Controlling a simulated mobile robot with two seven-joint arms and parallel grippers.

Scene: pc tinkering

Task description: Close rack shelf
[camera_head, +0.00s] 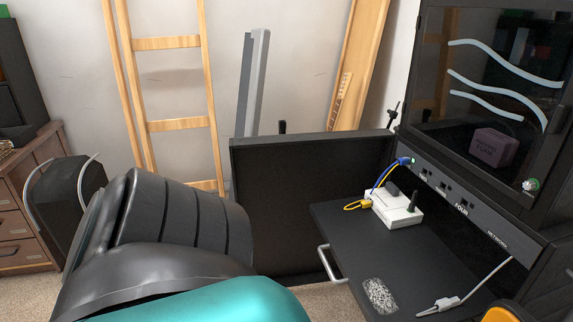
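The rack shelf (335,226) is a flat dark panel at the lower right. It sticks out from the front of the black rack (545,232) and looks pulled out. A light metal handle (326,263) is on its left edge. A white box (396,209) with blue and yellow cables stands on the shelf. A dark and teal arm link of mine covers the lower left foreground, to the left of the shelf. I make out neither gripper's fingertips, and nothing is seen touching the handle.
A white cable with a plug (447,302) lies at the shelf's front, near a grey speckled patch (379,296). A dark panel (275,200) stands behind the shelf. A wooden ladder (168,125) leans on the wall. A brown drawer cabinet (24,215) is at the left.

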